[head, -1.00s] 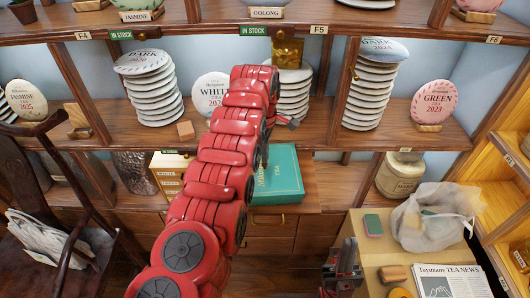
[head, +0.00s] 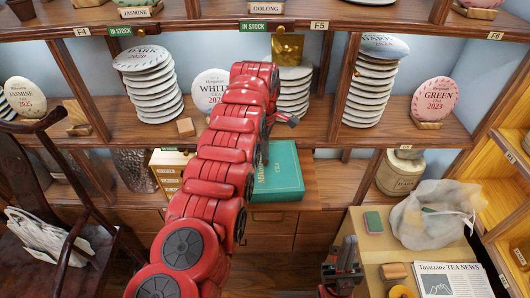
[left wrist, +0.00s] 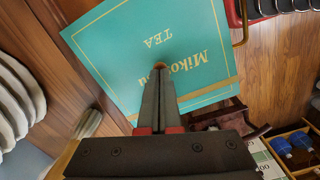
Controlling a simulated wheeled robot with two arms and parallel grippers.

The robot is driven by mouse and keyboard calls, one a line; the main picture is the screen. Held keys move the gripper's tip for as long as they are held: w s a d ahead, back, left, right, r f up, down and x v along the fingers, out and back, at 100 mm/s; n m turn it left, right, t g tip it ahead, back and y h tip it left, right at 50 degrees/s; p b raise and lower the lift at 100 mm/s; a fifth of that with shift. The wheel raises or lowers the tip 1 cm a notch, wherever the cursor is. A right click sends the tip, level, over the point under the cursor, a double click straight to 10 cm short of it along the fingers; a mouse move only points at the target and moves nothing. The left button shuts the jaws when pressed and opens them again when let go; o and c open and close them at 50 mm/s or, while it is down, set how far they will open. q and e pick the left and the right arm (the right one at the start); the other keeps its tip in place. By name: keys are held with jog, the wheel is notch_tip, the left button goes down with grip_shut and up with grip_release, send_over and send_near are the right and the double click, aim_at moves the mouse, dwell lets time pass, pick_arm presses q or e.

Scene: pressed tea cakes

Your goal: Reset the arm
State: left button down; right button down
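My left arm, red, reaches up from the lower middle of the head view toward the shelf. Its gripper is mostly hidden behind the arm there. In the left wrist view the left gripper's (left wrist: 161,72) two grey fingers lie together, with nothing clearly held, in front of a teal tea box (left wrist: 190,45). A small brownish spot shows at the fingertips; I cannot tell what it is. The teal box also shows in the head view (head: 283,172), on a ledge below the shelf, right of the arm. My right gripper (head: 343,252) is low in the head view, pointing up beside a small table; its fingers are unclear.
Stacks of pale tea cakes (head: 152,90) stand on the shelf (head: 340,125) around the left arm. A dark chair (head: 35,185) is at left. The small table at right bears a translucent bag (head: 435,215), a newspaper (head: 452,282) and a green-topped block (head: 373,222).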

pick_arm(q)
notch_tip(320, 180, up, 2)
jog(key=shift+r+p, duration=1.5)
jog(key=shift+r, duration=0.65)
